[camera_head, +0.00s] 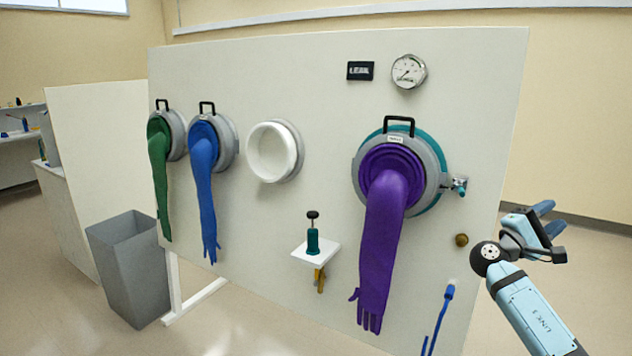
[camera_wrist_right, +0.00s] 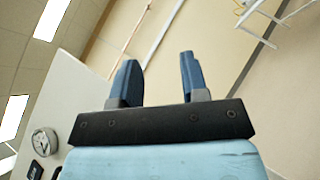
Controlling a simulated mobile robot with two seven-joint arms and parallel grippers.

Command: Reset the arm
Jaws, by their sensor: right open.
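My right gripper (camera_head: 548,219) is raised at the right side of the head view, to the right of the white panel and apart from it. Its two blue fingers are spread with nothing between them. In the right wrist view the same gripper (camera_wrist_right: 157,80) shows open and empty, with plain wall and ceiling beyond the fingers. The light blue right forearm (camera_head: 540,318) comes up from the lower right corner. My left gripper is in neither view.
The white panel (camera_head: 270,90) carries green (camera_head: 160,180), blue (camera_head: 204,190) and purple gloves (camera_head: 383,250), a white open port (camera_head: 272,152) and a gauge (camera_head: 409,72). A small shelf (camera_head: 325,252) holds a teal bottle (camera_head: 313,240). A grey bin (camera_head: 130,270) stands left. Floor right of the panel is clear.

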